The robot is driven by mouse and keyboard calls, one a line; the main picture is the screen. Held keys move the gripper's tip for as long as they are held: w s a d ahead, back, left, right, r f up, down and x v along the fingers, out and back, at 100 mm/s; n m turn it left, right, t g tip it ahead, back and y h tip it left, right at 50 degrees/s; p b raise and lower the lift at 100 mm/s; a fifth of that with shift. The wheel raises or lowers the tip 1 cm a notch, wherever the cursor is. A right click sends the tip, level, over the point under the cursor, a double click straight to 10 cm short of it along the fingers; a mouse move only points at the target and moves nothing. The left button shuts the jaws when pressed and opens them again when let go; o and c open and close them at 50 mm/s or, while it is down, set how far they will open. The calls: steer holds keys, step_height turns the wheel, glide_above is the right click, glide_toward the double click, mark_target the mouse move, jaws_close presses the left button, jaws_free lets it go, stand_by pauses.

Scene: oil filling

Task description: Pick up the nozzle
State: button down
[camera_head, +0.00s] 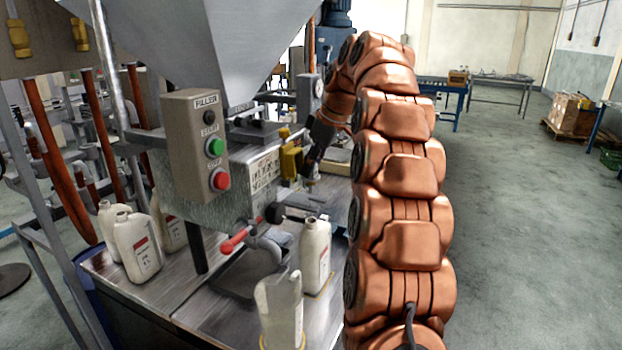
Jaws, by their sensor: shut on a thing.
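My gripper (311,168) is at the end of my copper arm, beside the front of the filling machine. Its dark fingers are small and partly hidden in this view. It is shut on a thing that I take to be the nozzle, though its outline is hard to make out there. A yellow part (291,160) on the machine front is just left of the fingers. I cannot tell whether it touches them or belongs to the nozzle.
A control box (197,145) with green and red buttons stands left of the gripper. White bottles (315,255) stand on the metal bench (140,295), with a clear container (281,310) in front. A red-handled lever (233,241) juts out below. Open floor lies right of my arm.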

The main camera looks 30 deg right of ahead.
step_height(320, 180, up, 4)
steer(key=shift+f+p, duration=0.1)
steer(key=shift+p, duration=0.55)
step_height(320, 180, up, 8)
steer(key=p, duration=0.7)
steer(key=shift+f, duration=0.25)
